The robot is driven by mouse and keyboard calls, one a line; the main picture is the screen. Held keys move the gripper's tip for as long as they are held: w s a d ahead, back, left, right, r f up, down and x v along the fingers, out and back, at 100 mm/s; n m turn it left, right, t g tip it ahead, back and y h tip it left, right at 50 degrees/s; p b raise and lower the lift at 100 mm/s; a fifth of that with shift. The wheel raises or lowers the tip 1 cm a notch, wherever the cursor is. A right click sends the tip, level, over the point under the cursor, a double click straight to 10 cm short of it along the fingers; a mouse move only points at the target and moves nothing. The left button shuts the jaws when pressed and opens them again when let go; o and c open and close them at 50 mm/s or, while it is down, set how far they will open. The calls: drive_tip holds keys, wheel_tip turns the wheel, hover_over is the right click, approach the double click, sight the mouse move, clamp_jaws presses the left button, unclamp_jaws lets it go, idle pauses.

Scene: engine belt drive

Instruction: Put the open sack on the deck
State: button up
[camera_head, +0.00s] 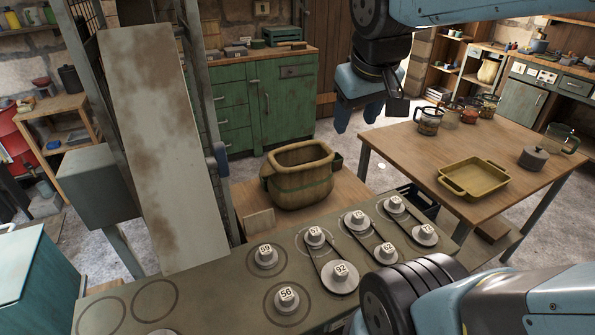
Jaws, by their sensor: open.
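An open-topped tan sack-like container (297,193) with a darker green band stands upright on a low wooden deck (245,196), left of centre. Its wide mouth faces up and it looks empty. My gripper (358,118) hangs in the upper middle, pointing down, with its fingers apart and nothing between them. In the picture it is above and to the right of the container, apart from it.
A panel (300,253) with numbered knobs and belts lies in front of the deck. A rusty upright plate (158,150) stands at left. The wooden table (425,170) at right holds a yellow tray (473,178), jars and a lidded pot (533,158). Green cabinets (262,100) stand behind.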

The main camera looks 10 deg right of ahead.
drive_tip(key=w+f+n+g+h, duration=0.2)
drive_tip(key=w+n, duration=0.3)
drive_tip(key=w, duration=0.5)
drive_tip(key=n+g+h, duration=0.1)
drive_tip(key=n+h, duration=0.5)
drive_tip(key=n, duration=0.7)
approach(291, 143)
drive_tip(key=d+f, duration=0.1)
drive_tip(key=d, duration=0.1)
drive_tip(key=shift+s+d+f, duration=0.3)
drive_tip(key=shift+d+f, duration=0.05)
drive_tip(key=shift+f, duration=0.05)
drive_tip(key=shift+w+d+f, duration=0.2)
drive_tip(key=shift+f, duration=0.3)
drive_tip(key=shift+w+x, duration=0.15)
drive_tip(key=shift+x, duration=1.55)
drive_tip(key=shift+w+x, duration=0.15)
drive_tip(key=shift+x, duration=1.55)
drive_tip(key=shift+a+f, duration=0.1)
drive_tip(key=shift+a, duration=0.05)
clamp_jaws()
